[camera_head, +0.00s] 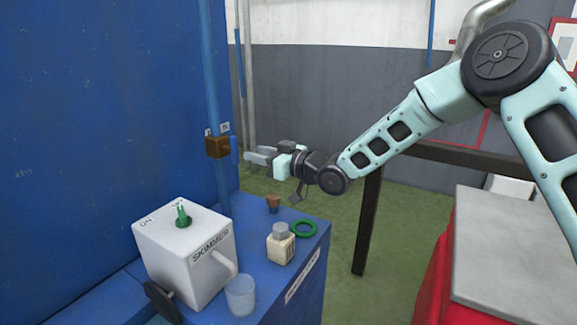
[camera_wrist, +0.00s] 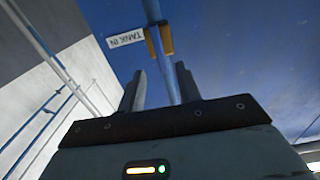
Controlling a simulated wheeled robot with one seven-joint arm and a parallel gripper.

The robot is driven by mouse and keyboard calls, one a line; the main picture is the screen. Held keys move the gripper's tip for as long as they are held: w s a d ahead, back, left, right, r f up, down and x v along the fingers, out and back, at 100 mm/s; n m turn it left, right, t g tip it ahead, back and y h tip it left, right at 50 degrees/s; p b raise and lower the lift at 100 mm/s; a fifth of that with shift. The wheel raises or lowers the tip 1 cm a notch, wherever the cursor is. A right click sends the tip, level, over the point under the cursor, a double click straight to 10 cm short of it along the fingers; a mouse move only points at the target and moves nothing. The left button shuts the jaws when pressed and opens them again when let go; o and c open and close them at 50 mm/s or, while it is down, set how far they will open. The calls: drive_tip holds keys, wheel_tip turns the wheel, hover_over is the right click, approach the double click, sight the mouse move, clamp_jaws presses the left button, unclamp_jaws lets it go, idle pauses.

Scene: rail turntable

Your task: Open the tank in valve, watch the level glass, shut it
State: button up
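The valve (camera_head: 217,147) is a brass block on a vertical blue pipe, with a blue lever (camera_head: 233,149) on its right side hanging roughly along the pipe. In the wrist view the brass valve (camera_wrist: 166,41) sits beside a "TANK IN" label (camera_wrist: 126,38). My gripper (camera_head: 249,156) is just right of the lever, its fingers pointing at it. In the wrist view my gripper (camera_wrist: 160,88) has its fingers apart, with blue pipe or lever showing between and behind them. I cannot tell whether they touch the lever. I cannot make out a level glass.
Below, a blue cabinet top holds a white SKIMMER box (camera_head: 186,250) with a green knob, a clear cup (camera_head: 240,296), a small bottle (camera_head: 281,247), a green ring (camera_head: 303,229) and a brown stopper (camera_head: 273,203). A dark-framed table (camera_head: 369,215) stands right of the cabinet.

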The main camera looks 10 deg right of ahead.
drive_tip(key=b+v, duration=0.1)
drive_tip(key=v, duration=0.8)
drive_tip(key=s+a+f+g+h, duration=0.2)
drive_tip(key=s+h, duration=0.1)
drive_tip(key=s, duration=0.3)
drive_tip(key=s+a+f+g+h, duration=0.1)
drive_tip(key=s+f+g+h, duration=0.1)
drive_tip(key=s+h, duration=0.25)
drive_tip(key=s+d+m+g+h, duration=0.1)
drive_tip(key=s+d+g+h, duration=0.2)
drive_tip(key=s, duration=1.1)
drive_tip(key=s+d+m+g+h+p, duration=0.1)
drive_tip(key=s+d+g+h, duration=0.2)
drive_tip(key=s, duration=1.2)
drive_tip(key=shift+d+f+m+g+p, duration=0.3)
drive_tip(key=shift+d+g, duration=0.2)
drive_tip(key=shift+d, duration=0.75)
drive_tip(key=shift+a, duration=0.1)
